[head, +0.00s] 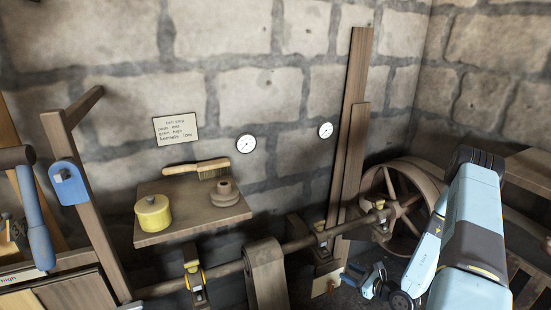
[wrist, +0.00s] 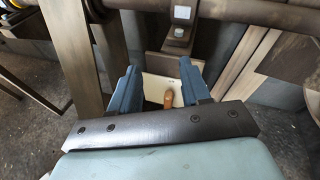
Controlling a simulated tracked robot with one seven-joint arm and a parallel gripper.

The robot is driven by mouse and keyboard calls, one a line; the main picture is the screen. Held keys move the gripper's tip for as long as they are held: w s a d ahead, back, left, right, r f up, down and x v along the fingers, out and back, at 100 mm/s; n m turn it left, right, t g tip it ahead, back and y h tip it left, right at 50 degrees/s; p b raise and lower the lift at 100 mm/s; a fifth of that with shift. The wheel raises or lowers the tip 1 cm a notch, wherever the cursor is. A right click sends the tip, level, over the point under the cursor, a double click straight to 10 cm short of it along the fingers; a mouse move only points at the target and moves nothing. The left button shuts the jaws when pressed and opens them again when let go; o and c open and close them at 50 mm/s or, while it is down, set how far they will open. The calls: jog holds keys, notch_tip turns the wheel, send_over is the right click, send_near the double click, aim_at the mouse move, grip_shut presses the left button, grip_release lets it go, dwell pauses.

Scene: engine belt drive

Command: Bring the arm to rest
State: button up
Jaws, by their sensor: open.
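My light blue arm (head: 455,240) reaches in from the right in the head view and bends down toward the lower middle. My gripper (head: 357,277) is low, beside the shaft's right-hand support. In the wrist view, its two blue fingers (wrist: 158,68) stand apart with nothing gripped. A cream plate (wrist: 157,90) with a brown peg (wrist: 168,99) shows in the gap between them, below a dark metal bracket (wrist: 178,42). I cannot tell how far the fingers are from the plate.
A long shaft (head: 225,270) on supports runs to a large spoked wheel (head: 405,195) close to my arm. A wall shelf (head: 185,232) holds a yellow pot (head: 153,213), a brush (head: 205,169) and a brown spool (head: 225,195). Tall boards (head: 355,130) lean on the stone wall.

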jog(key=s+a+r+n+g+y, duration=0.1)
jog(key=s+a+r+n+g, duration=0.3)
jog(key=r, duration=0.6)
jog(key=w+a+r+n+g+y, duration=0.1)
jog(key=a+r+n+g, duration=0.15)
jog(key=r+n, duration=0.6)
jog(key=s+a+r+n+g+y, duration=0.1)
jog(key=s+a+r+n+g, duration=0.2)
jog(key=r, duration=1)
jog(key=s+d+r+n+t+h, duration=0.1)
jog(key=s+r+n+h, duration=0.4)
jog(key=s+r, duration=0.5)
jog(key=s+d+r+n+t+h, duration=0.2)
jog(key=s+r+n+h, duration=0.3)
jog(key=s+r, duration=0.5)
notch_tip(320, 180, up, 3)
jog(key=d+h, duration=0.1)
jog(key=h, duration=0.1)
jog(key=shift+d+r+h, duration=0.2)
jog(key=shift+d+h, duration=0.1)
jog(key=shift+s+n+t, duration=0.15)
jog(key=shift+n+t, duration=0.1)
